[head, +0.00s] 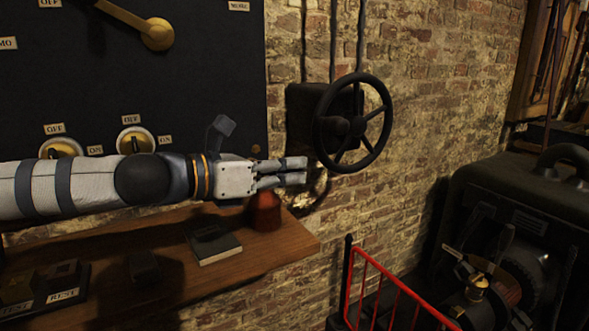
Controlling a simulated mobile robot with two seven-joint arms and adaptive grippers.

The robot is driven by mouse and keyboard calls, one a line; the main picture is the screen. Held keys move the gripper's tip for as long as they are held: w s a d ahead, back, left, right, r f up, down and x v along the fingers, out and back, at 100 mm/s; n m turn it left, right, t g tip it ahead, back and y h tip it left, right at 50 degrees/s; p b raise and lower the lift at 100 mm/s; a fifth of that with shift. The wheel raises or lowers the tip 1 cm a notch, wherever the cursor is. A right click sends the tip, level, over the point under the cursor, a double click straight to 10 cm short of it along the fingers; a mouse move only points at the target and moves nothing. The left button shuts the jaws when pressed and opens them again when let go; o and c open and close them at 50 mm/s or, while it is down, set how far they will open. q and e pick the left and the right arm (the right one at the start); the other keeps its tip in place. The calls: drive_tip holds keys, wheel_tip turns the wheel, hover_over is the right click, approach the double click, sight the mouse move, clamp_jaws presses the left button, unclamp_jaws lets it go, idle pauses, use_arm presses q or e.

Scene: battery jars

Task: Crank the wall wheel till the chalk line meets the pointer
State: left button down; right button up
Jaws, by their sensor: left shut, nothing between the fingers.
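The wall wheel (375,91) is a black spoked handwheel on a dark box (301,128) fixed to the brick wall. No chalk line or pointer can be made out at this size. My left gripper (305,171) is shut and empty, with its fingers pointing right, just left of and below the wheel. In the picture the fingertips lie close to the lower left of the rim; whether they touch it I cannot tell. My right gripper is not in view.
A wooden shelf (285,252) below my left arm carries a reddish-brown object (264,212) and a dark book-like block (214,246). A black panel (210,80) with dials stands behind. A red railing (381,274) and dark machinery (530,205) are at right.

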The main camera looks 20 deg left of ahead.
use_arm(q)
drive_tip(key=f+b+x, duration=0.1)
drive_tip(key=b+x, duration=0.1)
drive_tip(key=x, duration=0.4)
drive_tip(key=r+p, duration=0.1)
drive_tip(key=r, duration=0.1)
drive_tip(key=w+r+p, duration=0.1)
drive_tip(key=r, duration=0.1)
drive_tip(key=shift+w+d+r, duration=0.15)
drive_tip(key=shift+w+d, duration=0.05)
drive_tip(key=shift+w, duration=0.05)
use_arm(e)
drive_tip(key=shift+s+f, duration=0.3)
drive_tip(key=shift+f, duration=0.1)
